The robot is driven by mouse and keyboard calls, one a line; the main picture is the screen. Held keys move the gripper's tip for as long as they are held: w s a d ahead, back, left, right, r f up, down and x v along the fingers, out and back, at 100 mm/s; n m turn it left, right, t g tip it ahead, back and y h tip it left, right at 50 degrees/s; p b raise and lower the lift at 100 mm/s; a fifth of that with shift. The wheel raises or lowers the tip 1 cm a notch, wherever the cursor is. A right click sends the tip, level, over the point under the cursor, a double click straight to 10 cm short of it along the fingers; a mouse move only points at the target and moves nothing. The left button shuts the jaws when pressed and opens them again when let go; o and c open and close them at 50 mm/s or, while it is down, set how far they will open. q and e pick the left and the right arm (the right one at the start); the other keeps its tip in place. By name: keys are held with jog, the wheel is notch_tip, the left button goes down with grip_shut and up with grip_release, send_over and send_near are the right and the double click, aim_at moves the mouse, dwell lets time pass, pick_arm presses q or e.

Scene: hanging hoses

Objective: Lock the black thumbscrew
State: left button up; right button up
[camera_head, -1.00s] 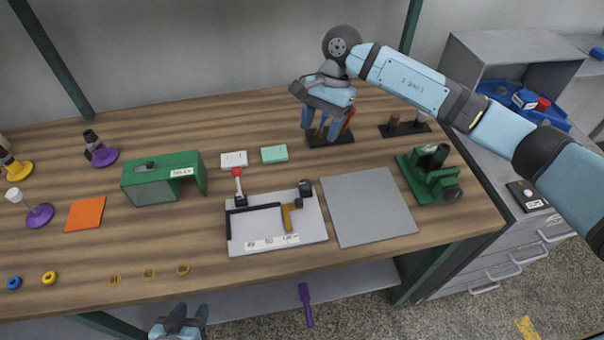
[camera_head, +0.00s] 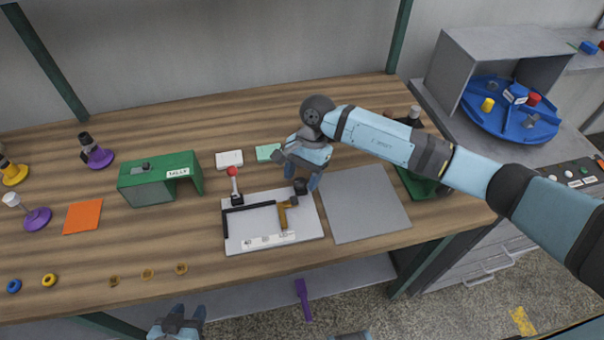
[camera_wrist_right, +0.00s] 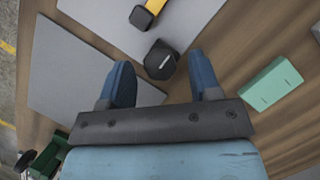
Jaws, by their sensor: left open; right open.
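The black thumbscrew (camera_head: 299,187) is a dark knob at the back right corner of the light grey fixture plate (camera_head: 240,240). In the right wrist view the thumbscrew (camera_wrist_right: 160,60) lies between and slightly ahead of the two blue fingertips. My right gripper (camera_head: 306,178) is open just above and behind it, pointing down, and partly hides it; no contact with it is visible. The right wrist view shows the gripper (camera_wrist_right: 162,72) empty, with a gap on both sides of the knob. My left gripper (camera_head: 178,320) is open and empty below the table's front edge.
The plate also carries a red-knobbed lever (camera_head: 233,175), a black bar (camera_head: 250,207) and a yellow piece (camera_head: 283,214). A grey sheet (camera_head: 365,205) lies to its right. A mint block (camera_head: 267,152) and a green box (camera_head: 150,187) stand left of my right gripper.

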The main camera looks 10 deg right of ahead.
jog(key=c, duration=0.9)
